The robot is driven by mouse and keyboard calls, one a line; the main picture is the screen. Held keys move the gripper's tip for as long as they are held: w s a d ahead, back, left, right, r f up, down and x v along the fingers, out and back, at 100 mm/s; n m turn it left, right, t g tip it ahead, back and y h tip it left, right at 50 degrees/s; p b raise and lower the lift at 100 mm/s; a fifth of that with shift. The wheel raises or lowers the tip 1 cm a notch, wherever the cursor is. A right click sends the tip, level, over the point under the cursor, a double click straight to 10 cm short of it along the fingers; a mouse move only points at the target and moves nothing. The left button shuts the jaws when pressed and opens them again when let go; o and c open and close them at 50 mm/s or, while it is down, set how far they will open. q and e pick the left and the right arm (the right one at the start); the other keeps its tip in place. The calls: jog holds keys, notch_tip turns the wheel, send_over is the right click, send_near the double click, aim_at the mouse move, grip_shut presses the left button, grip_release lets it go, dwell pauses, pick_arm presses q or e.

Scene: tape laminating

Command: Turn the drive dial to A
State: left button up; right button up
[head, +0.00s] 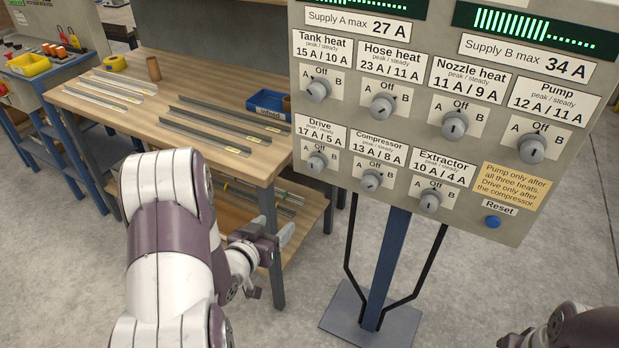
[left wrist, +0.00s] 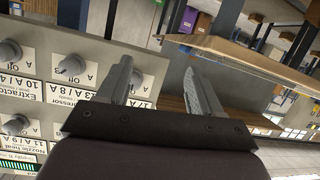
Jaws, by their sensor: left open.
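The drive dial (head: 316,162) is a grey knob at the lower left of the control panel (head: 250,68), under the label "Drive 17 A / 5 A", with A, Off and B marked around it. Its exact pointer direction is too small to tell. My left gripper (head: 284,236) is open and empty, below and left of the panel, apart from the dial. In the left wrist view the gripper's two fingers (left wrist: 160,88) stand apart with the panel upside down behind, and one finger covers much of the drive dial's area.
The compressor dial (head: 371,180) and extractor dial (head: 429,201) sit right of the drive dial, the tank heat dial (head: 318,89) above it. A yellow note (head: 511,188) says drive only after the compressor. A wooden bench (head: 205,90) with metal strips stands left, behind my left arm.

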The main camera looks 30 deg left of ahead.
aim_at(312, 169)
pick_arm(q)
notch_tip(312, 169, up, 6)
jog(key=w+d+r+t+h, duration=0.1)
jog(key=w+d+t+h, duration=0.1)
jog(key=t, duration=0.2)
jog(key=shift+m, duration=0.3)
jog(key=w, duration=0.8)
jog(key=w+p, duration=0.1)
jog(key=w, duration=0.3)
jog(key=shift+d+f, duration=0.1)
jog(key=shift+f, duration=0.25)
jog(key=c, duration=1.1)
